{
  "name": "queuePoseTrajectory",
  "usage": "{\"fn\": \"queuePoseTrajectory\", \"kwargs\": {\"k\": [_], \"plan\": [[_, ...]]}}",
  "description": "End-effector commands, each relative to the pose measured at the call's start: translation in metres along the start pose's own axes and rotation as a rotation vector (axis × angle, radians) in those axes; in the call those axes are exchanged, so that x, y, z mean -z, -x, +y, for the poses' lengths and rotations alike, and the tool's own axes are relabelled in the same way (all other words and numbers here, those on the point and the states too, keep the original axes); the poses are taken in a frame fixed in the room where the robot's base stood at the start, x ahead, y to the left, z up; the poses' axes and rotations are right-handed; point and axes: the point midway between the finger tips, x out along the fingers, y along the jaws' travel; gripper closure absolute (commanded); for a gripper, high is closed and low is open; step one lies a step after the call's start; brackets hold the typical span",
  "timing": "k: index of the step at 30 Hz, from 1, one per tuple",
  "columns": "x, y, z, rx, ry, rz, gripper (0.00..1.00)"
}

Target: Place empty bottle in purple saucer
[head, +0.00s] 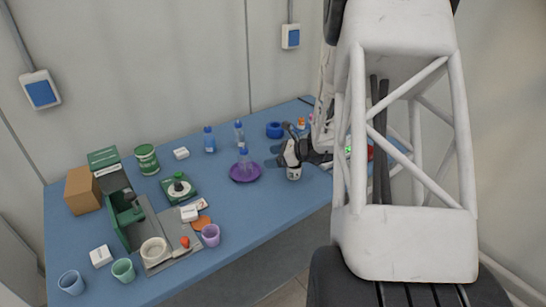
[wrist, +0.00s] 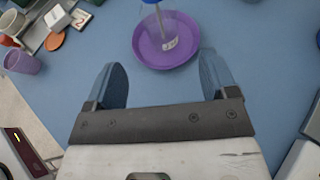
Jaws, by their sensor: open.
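The purple saucer (head: 236,179) lies on the blue table. A clear bottle with a blue cap (head: 244,158) stands in it. In the wrist view the saucer (wrist: 185,58) is just beyond my fingertips, with the bottle's white label (wrist: 170,44) showing inside its rim. My gripper (head: 287,153) is to the right of the saucer, apart from it. In the wrist view my gripper (wrist: 163,76) is open, with only bare table between the fingers. Two more blue-capped bottles, one (head: 209,140) and another (head: 239,133), stand behind the saucer. I cannot tell whether any bottle holds liquid.
A blue tape roll (head: 274,130) is behind. Cups, including a purple one (head: 210,236), a green can (head: 147,159) and boxes crowd the left. Bare table lies in front of the saucer.

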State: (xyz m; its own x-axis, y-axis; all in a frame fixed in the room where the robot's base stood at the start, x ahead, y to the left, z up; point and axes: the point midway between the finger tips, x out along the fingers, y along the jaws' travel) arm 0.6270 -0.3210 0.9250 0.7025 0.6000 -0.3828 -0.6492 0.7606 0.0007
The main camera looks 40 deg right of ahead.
Motion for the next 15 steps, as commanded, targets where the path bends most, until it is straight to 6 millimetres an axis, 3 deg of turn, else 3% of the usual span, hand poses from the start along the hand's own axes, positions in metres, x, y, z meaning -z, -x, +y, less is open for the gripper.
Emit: {"fn": "queuePoseTrajectory", "kwargs": {"k": [8, 15], "plan": [[-0.007, -0.002, 0.006, -0.016, 0.023, 0.01, 0.21], [-0.041, -0.013, 0.043, -0.107, 0.16, 0.068, 0.21]]}}
